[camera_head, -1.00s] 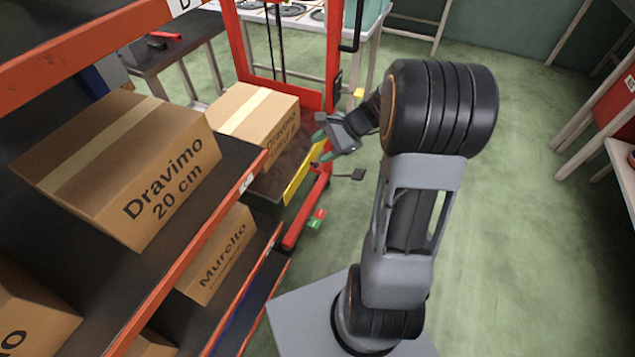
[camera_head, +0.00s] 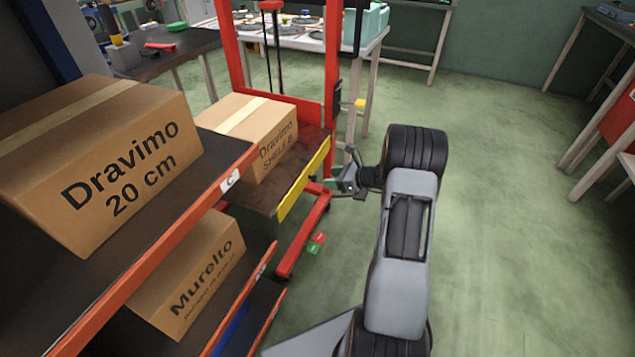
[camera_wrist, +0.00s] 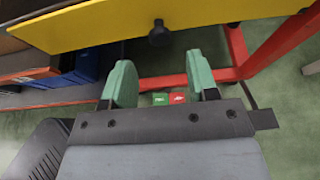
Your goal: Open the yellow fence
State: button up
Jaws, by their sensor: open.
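The yellow fence (camera_head: 304,179) is a flat panel along the near side of the red lift's platform. In the wrist view the yellow fence (camera_wrist: 110,27) spans the top, with a dark round knob (camera_wrist: 159,33) on its lower part. My gripper (camera_head: 340,178) is just right of the fence in the head view. In the wrist view my gripper (camera_wrist: 164,82) has two green fingers set wide apart, empty, below the knob and apart from it. A carton (camera_head: 255,135) marked Dravimo stands on the platform behind the fence.
The red lift (camera_head: 300,240) has a red and green button pad (camera_head: 316,243) low on its frame. A shelf with cartons (camera_head: 100,165) stands at left. A table with pans (camera_head: 300,30) is behind. Green floor at right is clear.

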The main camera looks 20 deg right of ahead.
jog(key=b+x, duration=0.1)
jog(key=x, duration=0.5)
jog(key=shift+b, duration=0.3)
jog(key=shift+a+f, duration=0.1)
jog(key=shift+a, duration=0.05)
jog(key=shift+c, duration=0.5)
grip_shut()
